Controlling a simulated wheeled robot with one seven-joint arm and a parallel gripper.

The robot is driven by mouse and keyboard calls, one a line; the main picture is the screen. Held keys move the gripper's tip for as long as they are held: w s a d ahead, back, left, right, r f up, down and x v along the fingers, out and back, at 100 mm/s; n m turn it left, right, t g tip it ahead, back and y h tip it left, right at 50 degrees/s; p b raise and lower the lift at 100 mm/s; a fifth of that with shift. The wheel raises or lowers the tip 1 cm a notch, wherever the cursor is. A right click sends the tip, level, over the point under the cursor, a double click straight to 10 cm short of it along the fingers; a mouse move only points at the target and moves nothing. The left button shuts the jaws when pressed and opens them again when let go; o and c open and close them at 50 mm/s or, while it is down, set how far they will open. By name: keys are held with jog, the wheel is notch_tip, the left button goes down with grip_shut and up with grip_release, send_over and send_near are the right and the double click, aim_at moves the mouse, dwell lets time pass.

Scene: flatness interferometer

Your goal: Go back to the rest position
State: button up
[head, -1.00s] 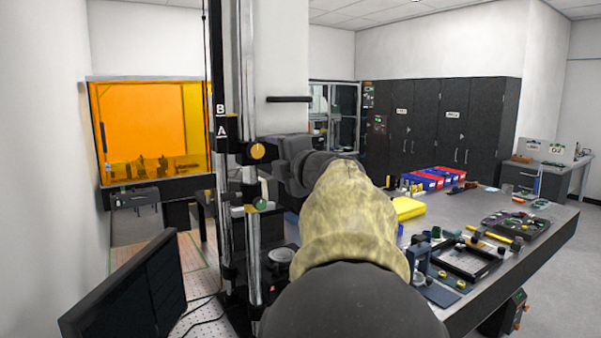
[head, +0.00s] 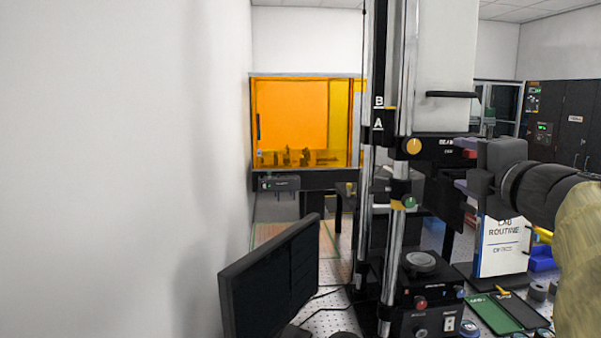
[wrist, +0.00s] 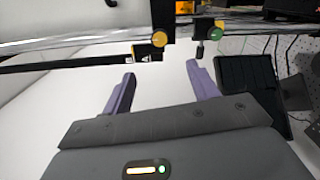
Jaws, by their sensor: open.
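My gripper (wrist: 160,84) is open and empty in the wrist view, its two purple fingers apart with only pale background between them. In the head view my gripper (head: 461,166) is at the right, with its fingers pointing left toward the interferometer column (head: 402,130). I cannot tell whether the fingertips touch the column. An orange knob (head: 414,146) and a green knob (head: 409,202) sit on the column. Both knobs also show beyond the fingers in the wrist view, the orange one (wrist: 159,39) and the green one (wrist: 219,28).
A dark monitor (head: 268,278) stands left of the column. A white "LAB ROUTINE" sign (head: 502,246) stands below my wrist. A black control box (head: 430,310) sits at the column's foot. An orange-windowed enclosure (head: 302,120) is behind. A bare white wall (head: 110,170) fills the left.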

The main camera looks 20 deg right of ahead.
jog(key=w+a+f+m+g, duration=0.1)
jog(key=w+a+f+m, duration=0.2)
jog(key=w+f+m, duration=0.5)
jog(key=w+a+f+m+g, duration=0.2)
jog(key=a+f, duration=0.3)
jog(key=f, duration=0.4)
jog(key=w+a+f+m+g, duration=0.2)
jog(key=a+f+m+g, duration=0.15)
jog(key=f, duration=0.65)
jog(key=s+a+f+m+g+y, duration=0.2)
jog(key=s+a+f+g, duration=0.2)
jog(key=s+a+f, duration=0.3)
jog(key=s+a+f+m+g+y, duration=0.1)
jog(key=s+a+f+g+y, duration=0.1)
jog(key=s+a+f+g, duration=0.2)
jog(key=s+a+f, duration=0.3)
jog(key=a+f, duration=0.4)
jog(key=f, duration=0.1)
jog(key=shift+s+f+m, duration=0.2)
jog(key=shift+f+m, duration=0.05)
jog(key=shift+m, duration=0.1)
